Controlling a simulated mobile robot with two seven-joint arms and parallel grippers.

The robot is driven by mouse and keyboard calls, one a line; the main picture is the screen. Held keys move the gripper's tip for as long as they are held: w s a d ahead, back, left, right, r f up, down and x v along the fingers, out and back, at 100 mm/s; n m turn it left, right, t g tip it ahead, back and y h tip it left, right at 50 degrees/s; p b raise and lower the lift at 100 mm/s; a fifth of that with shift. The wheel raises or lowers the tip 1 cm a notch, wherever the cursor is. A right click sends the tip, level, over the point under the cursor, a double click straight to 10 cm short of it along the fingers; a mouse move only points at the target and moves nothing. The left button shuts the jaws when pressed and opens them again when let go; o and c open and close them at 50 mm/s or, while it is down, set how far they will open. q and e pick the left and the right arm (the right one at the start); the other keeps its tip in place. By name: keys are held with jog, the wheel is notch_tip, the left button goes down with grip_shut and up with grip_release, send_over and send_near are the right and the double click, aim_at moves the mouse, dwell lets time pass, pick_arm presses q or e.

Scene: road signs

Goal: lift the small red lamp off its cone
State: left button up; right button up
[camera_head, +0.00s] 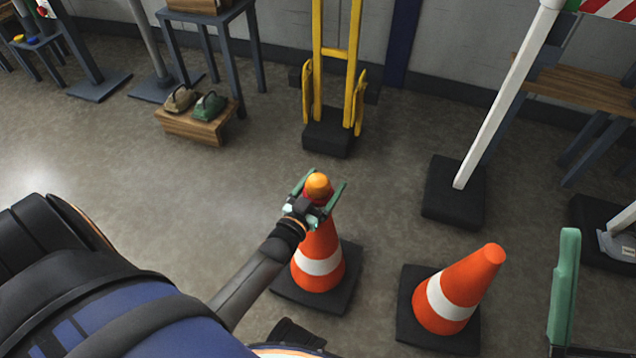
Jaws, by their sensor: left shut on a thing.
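The small lamp (317,184), with an orange dome and some red at its lower edge, is at the top of the left orange-and-white cone (319,262). My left gripper (325,181) has its green fingers on either side of the lamp and is shut on it. The gripper body hides the lamp's underside and the cone's tip, so I cannot tell whether they touch. The cone stands upright on its black base. One green finger of my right gripper (564,290) shows at the lower right; its other finger is out of view.
A second striped cone (458,290) without a lamp stands to the right. Behind are a yellow hand truck (337,70), a white post on a black base (455,192), and a low wooden stool (195,127) with two small objects. Open floor lies left of the cones.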

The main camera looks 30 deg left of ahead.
pick_arm(q)
jog(key=c, duration=0.5)
jog(key=shift+r, duration=0.15)
pick_arm(e)
jog(key=shift+r, duration=0.1)
